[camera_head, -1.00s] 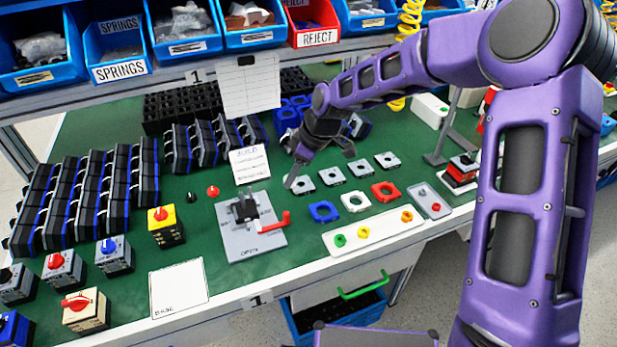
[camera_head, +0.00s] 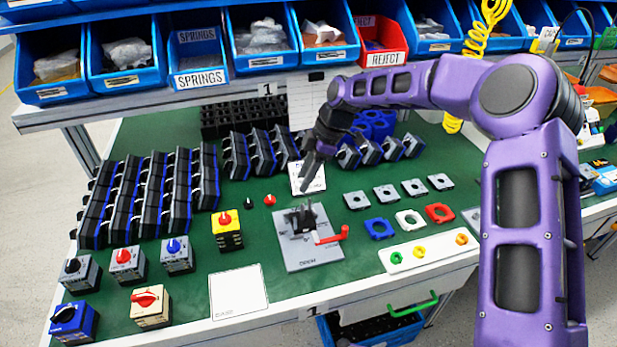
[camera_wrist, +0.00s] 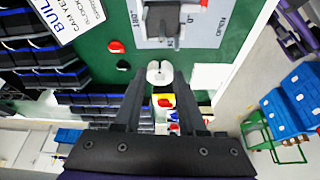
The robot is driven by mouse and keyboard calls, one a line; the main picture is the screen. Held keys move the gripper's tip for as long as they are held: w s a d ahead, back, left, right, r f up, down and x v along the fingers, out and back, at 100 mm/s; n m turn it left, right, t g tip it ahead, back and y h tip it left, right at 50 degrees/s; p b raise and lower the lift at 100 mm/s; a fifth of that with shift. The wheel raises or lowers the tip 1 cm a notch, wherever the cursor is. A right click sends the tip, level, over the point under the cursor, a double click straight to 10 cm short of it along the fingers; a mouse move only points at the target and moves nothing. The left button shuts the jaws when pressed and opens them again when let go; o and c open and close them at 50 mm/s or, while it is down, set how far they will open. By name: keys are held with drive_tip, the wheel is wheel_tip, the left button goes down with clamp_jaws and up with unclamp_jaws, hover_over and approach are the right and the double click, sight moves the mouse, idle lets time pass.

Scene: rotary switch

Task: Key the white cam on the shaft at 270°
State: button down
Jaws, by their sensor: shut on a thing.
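The white cam (camera_wrist: 159,72), a small slotted piece, sits between the fingertips of my gripper (camera_wrist: 160,78) in the wrist view. My gripper is shut on it. In the head view my gripper (camera_head: 307,182) points down just behind and above the grey fixture (camera_head: 318,262), and the cam cannot be made out. The fixture carries a black shaft mount (camera_head: 300,217) and a red crank handle (camera_head: 332,236). At the top of the wrist view the fixture (camera_wrist: 203,30) shows angle marks, partly cut off. The cam is apart from the shaft.
A white strip (camera_head: 420,252) with green, yellow and orange cams lies right of the fixture. Blue, white and red frames (camera_head: 440,213) and grey plates (camera_head: 386,193) lie behind it. A yellow switch box (camera_head: 229,239) and small knobs (camera_head: 269,200) stand left. Blue bins (camera_head: 262,45) overhang the back.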

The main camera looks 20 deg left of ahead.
drive_tip(key=shift+f, duration=0.1)
drive_tip(key=shift+f+b, duration=1.45)
drive_tip(key=shift+f, duration=0.9)
drive_tip(key=shift+f, duration=0.2)
drive_tip(key=shift+f+b, duration=0.75)
drive_tip(key=shift+f, duration=0.2)
drive_tip(key=shift+c, duration=2)
unclamp_jaws()
drive_tip(key=shift+r, duration=0.1)
